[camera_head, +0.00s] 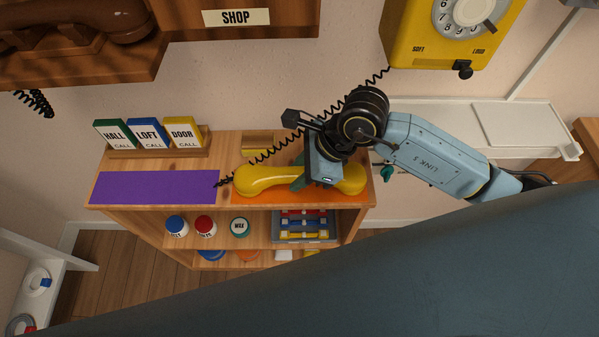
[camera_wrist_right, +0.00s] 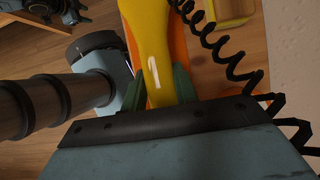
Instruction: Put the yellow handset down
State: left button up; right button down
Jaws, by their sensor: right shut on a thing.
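The yellow handset (camera_head: 268,179) lies lengthwise over the orange mat (camera_head: 284,199) on top of the wooden shelf unit. My right gripper (camera_head: 314,178) is shut around the handset's middle. In the right wrist view the green fingers (camera_wrist_right: 165,85) sit on both sides of the yellow handle (camera_wrist_right: 150,35). I cannot tell whether the handset touches the mat or is just above it. A black coiled cord (camera_head: 290,142) runs from the handset's left end up to the yellow dial phone (camera_head: 425,40) on the wall. My left gripper is not in view.
A purple mat (camera_head: 154,187) covers the shelf top's left part and is clear. Behind it stand the HALL, LOFT and DOOR cards (camera_head: 147,136) in a wooden holder. A small yellow tray (camera_head: 258,141) is behind the handset. Jars (camera_head: 205,226) stand on the shelf below.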

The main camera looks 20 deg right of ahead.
jog(key=shift+f, duration=0.1)
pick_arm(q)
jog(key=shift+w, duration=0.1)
pick_arm(e)
jog(key=c, duration=1.1)
grip_release()
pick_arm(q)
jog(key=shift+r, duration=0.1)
pick_arm(e)
jog(key=shift+d+r, duration=0.2)
jog(key=shift+r, duration=0.1)
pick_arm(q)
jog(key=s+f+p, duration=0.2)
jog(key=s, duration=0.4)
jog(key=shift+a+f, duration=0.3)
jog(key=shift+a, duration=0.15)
pick_arm(e)
jog(key=v, duration=1.1)
jog(key=shift+s+r, duration=0.1)
jog(key=shift+r, duration=0.1)
